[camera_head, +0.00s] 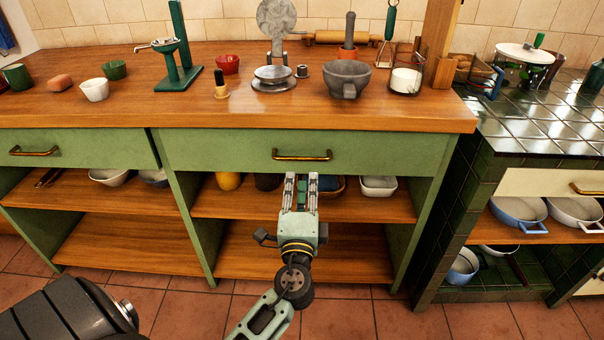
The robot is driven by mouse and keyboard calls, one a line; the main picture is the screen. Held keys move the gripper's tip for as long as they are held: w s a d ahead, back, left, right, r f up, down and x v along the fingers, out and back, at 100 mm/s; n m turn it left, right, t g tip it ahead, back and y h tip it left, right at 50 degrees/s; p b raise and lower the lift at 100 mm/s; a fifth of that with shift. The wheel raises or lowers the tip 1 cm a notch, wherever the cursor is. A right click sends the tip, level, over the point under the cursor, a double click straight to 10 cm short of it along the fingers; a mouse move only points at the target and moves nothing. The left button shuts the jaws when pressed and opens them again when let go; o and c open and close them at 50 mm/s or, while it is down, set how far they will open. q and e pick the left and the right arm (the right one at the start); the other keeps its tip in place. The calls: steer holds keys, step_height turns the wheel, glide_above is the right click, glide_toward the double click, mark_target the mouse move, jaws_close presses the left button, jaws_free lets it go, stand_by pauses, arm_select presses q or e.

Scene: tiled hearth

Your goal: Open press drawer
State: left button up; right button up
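The green press drawer (225,153) is shut, flush in the wooden counter's front below the metal tortilla press (276,72). Its brass bar handle (302,155) is at the drawer's middle. My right gripper is not in view.
Another green drawer with a brass handle (33,151) is to the left, also shut. Open shelves below hold bowls, including a white dish (378,186). A stone mortar (347,79) and small cups stand on the counter (420,112). A tiled hearth (540,125) is at right.

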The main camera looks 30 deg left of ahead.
mark_target(301, 157)
arm_select(q)
steer(key=shift+w+a+r+y, duration=0.15)
steer(key=shift+w+a+r, duration=0.15)
steer(key=shift+r, duration=0.15)
steer(key=shift+w+a+r+y, duration=0.15)
steer(key=shift+a+r, duration=0.15)
steer(key=shift+r, duration=0.1)
steer(key=p+x, duration=0.1)
steer(key=x, duration=0.5)
steer(key=shift+w+f, duration=0.15)
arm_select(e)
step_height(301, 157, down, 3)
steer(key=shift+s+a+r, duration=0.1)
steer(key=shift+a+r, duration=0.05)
arm_select(q)
jaws_close()
